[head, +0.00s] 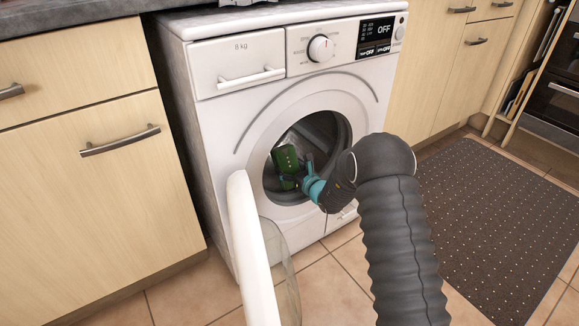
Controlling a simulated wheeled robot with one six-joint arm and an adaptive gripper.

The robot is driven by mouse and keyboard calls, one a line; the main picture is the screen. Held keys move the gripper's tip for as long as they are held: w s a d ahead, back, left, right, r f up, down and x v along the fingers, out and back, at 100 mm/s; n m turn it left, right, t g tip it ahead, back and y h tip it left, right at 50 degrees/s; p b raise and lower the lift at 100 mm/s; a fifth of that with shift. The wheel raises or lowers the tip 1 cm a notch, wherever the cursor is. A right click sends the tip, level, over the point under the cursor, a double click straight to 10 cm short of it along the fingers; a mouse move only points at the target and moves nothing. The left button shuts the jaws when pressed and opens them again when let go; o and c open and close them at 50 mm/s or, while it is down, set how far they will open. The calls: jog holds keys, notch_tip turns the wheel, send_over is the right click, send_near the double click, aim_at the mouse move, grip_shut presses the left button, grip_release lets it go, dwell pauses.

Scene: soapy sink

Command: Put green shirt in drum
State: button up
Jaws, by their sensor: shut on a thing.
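The washing machine (219,133) stands between cabinets with its round door (255,250) swung open toward me. The dark metal drum (321,126) shows through the round opening. The green shirt (287,160) is a small green bundle at the opening, in front of the drum's interior. My gripper (296,176) is shut on the green shirt and reaches into the opening from the right. The fingertips are partly hidden by the shirt, and I cannot tell how deep the shirt is inside. My arm hides the lower right of the opening.
The open door stands out at the front left of the opening. Wooden cabinets (95,205) flank the machine. A dark dotted mat (500,220) lies on the tiled floor (335,290) at the right. An oven (556,95) stands at the far right.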

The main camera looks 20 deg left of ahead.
jog(key=shift+f, duration=1.05)
jog(key=shift+f, duration=0.1)
